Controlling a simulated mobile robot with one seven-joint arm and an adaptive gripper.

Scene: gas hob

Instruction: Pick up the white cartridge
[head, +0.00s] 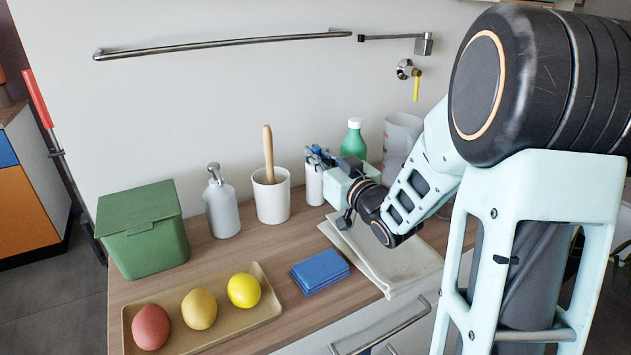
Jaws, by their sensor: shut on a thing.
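My gripper (319,157) is in the middle of the head view, reaching over the back of the wooden counter. Its fingers are at the top of a white cylinder, the white cartridge (314,186), and are shut on it. The cartridge looks upright, beside the white cup. My gripper's body hides part of its right side. I cannot tell whether its base touches the counter.
Left of the cartridge are a white cup (272,201) with a wooden handle, a pump bottle (222,208) and a green bin (143,237). A green bottle (354,140) and clear jug (397,137) stand behind my arm. Blue cloths (320,271) and a fruit tray (262,318) lie in front.

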